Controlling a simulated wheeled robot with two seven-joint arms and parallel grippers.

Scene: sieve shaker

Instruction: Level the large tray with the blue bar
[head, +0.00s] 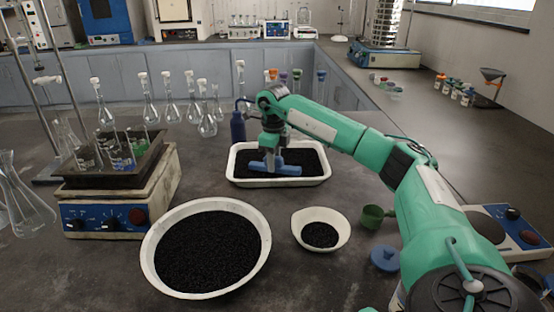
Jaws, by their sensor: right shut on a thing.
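The large tray (246,183) is a white rectangular tray with rounded corners, holding black granules. It stands on the dark bench near the middle of the head view. The blue bar (288,170) lies crosswise low in the tray, at the surface of the granules. My right gripper (271,162) points down over the tray and is shut on the blue bar. The arm hides part of the tray's back edge, and I cannot tell how level the granules are beneath it. My left gripper is not in view.
A large white bowl (151,272) and a small white bowl (342,240), both with black granules, stand in front. A green cup (372,216) and blue lid (386,259) lie right. A hotplate (155,205) stands left; flasks (207,125) and a blue bottle (238,127) stand behind.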

